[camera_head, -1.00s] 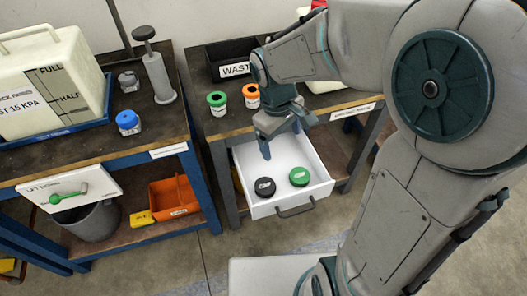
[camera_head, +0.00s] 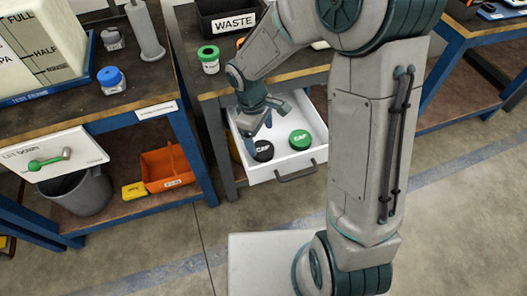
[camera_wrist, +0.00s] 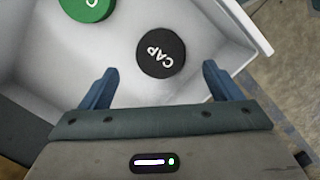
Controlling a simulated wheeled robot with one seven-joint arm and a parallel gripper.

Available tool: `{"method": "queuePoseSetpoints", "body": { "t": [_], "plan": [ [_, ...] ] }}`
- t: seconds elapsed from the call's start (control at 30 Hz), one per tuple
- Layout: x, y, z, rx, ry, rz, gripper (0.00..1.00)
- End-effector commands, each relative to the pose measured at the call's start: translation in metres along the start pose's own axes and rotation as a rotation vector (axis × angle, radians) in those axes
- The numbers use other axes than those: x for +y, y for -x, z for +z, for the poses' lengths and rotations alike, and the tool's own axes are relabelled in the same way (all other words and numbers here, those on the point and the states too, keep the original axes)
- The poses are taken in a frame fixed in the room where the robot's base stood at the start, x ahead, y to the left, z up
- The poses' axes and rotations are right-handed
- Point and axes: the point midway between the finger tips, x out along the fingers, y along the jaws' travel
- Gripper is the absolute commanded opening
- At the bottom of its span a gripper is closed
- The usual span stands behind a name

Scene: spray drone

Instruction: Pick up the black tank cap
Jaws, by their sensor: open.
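The black tank cap (camera_head: 262,151) lies in an open white drawer (camera_head: 320,154), with "CAP" lettered on its top. In the wrist view the black cap (camera_wrist: 161,52) is ahead of the fingers, roughly between their lines and apart from them. My gripper (camera_head: 262,122) is open and empty above the drawer, and its fingers partly hide the black cap in the head view. The wrist view shows both fingers of my gripper (camera_wrist: 160,88) spread wide. A green cap (camera_head: 300,140) lies to the right of the black one in the same drawer.
The drawer walls stand around the caps, with a handle (camera_head: 296,173) at the front. A green-topped jar (camera_head: 209,60) and a black WASTE bin (camera_head: 232,22) stand on the bench above. An orange bin (camera_head: 167,169) and a yellow object (camera_head: 134,190) sit on the left bench's lower shelf.

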Motion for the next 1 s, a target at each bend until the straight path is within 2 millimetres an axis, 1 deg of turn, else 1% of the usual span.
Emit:
{"method": "queuePoseSetpoints", "body": {
  "t": [0.17, 0.3, 0.4, 0.47, 0.63, 0.67, 0.7, 0.77, 0.8, 0.83, 1.0],
  "plan": [
    [-0.001, -0.016, 0.000, -0.001, 0.001, -0.001, 0.85],
    [-0.001, -0.039, -0.001, -0.002, 0.000, -0.002, 0.85],
    [-0.001, -0.050, -0.001, 0.000, 0.001, -0.001, 0.85],
    [-0.001, -0.053, -0.001, 0.000, 0.001, -0.001, 0.85],
    [-0.001, -0.052, -0.001, 0.000, 0.001, 0.000, 0.85],
    [-0.001, -0.052, -0.001, 0.000, 0.001, 0.000, 0.82],
    [-0.001, -0.052, -0.001, 0.000, 0.001, 0.000, 0.71],
    [-0.001, -0.052, -0.001, 0.000, 0.001, 0.000, 0.55],
    [-0.001, -0.052, -0.001, 0.000, 0.001, 0.000, 0.43],
    [-0.001, -0.052, -0.001, 0.000, 0.000, 0.000, 0.37],
    [-0.001, -0.052, -0.001, 0.000, 0.000, 0.001, 0.37]
  ]
}}
